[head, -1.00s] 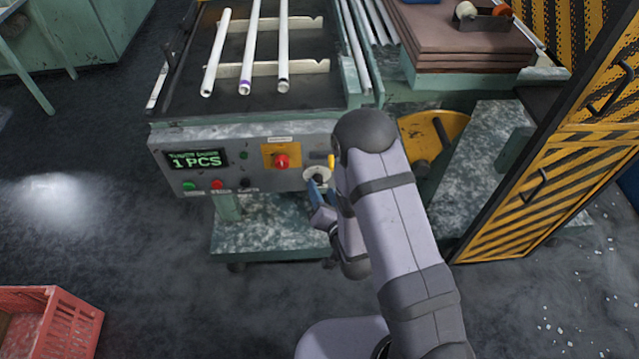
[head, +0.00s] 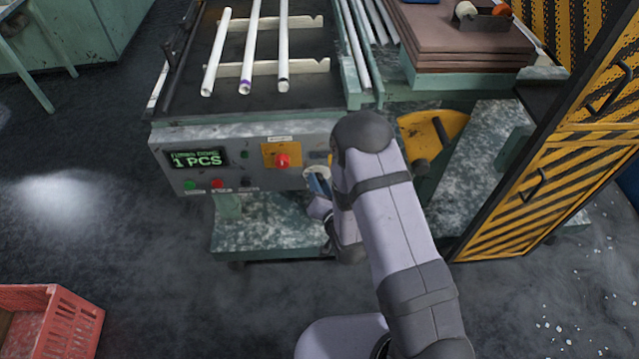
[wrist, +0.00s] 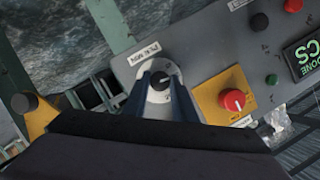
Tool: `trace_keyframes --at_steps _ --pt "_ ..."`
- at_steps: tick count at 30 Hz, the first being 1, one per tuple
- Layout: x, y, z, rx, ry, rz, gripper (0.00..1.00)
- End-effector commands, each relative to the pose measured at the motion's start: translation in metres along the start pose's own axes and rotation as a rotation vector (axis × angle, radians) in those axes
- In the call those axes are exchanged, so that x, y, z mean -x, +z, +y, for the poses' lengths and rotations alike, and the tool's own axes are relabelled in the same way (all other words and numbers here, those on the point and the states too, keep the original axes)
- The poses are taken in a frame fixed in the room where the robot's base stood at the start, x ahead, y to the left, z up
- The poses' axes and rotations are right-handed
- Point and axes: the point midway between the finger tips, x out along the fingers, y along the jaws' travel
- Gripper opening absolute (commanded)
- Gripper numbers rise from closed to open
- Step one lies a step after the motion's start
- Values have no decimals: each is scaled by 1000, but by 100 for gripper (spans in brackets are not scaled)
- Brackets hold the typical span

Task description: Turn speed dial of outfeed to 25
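In the wrist view the dial (wrist: 158,82) sits between the two blue fingers of my gripper (wrist: 158,88). The fingers are apart, one on each side of the knob, with white disc showing between them. I cannot tell whether they touch the knob. The scale numbers are too small to read. In the head view my gripper (head: 318,184) is at the panel and partly covers the dial's disc (head: 316,171).
The panel (head: 225,153) also carries a red knob on a yellow plate (head: 282,161), a green-lit display (head: 197,160) reading 1 PCS, and small buttons. White tubes (head: 247,50) lie above the panel.

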Motion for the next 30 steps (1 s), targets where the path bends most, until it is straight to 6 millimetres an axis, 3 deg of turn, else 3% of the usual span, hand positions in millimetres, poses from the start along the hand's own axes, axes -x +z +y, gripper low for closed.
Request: trace_keyframes --at_steps 11,30 --pt "0 0 -1 79 31 3 2" --pt "0 2 -4 521 204 15 2"
